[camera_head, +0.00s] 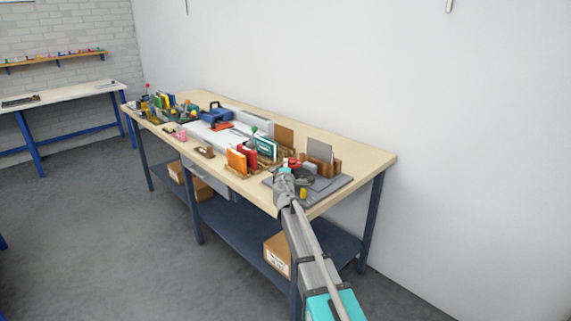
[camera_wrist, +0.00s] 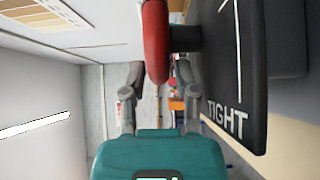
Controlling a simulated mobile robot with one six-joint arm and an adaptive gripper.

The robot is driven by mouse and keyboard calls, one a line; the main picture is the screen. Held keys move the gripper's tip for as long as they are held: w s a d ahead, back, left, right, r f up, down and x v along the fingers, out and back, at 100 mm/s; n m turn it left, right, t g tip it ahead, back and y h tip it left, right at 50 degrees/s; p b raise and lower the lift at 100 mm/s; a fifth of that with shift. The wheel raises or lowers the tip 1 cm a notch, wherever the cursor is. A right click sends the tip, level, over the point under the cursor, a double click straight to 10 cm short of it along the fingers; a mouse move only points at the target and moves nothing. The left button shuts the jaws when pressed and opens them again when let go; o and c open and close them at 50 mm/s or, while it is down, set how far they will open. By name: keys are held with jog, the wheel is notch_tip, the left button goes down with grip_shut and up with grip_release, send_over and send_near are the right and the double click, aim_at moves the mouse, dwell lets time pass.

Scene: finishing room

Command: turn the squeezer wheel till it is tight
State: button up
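The red wheel (camera_wrist: 155,45) shows edge-on at the top of the wrist view, joined on its right to a dark hub. Beside it is a black plate (camera_wrist: 235,70) with the word TIGHT and a white line. My gripper (camera_wrist: 157,78) has its two grey fingers spread, one on each side of the wheel's rim, with gaps showing; I see no contact. In the head view my gripper (camera_head: 286,178) is over the near right end of the bench and hides much of the squeezer there. The wheel cannot be made out clearly in that view.
The wooden bench (camera_head: 362,157) carries orange and red binders (camera_head: 236,161), a grey upright panel (camera_head: 320,150) and several small tools. A grey board (camera_head: 335,187) lies under the things at my gripper. A white wall stands behind; the floor in front is clear.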

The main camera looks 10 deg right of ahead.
jog(key=shift+w+d, duration=0.15)
jog(key=shift+w, duration=0.7)
jog(key=shift+w+d, duration=0.15)
jog(key=shift+w, duration=0.65)
grip_shut()
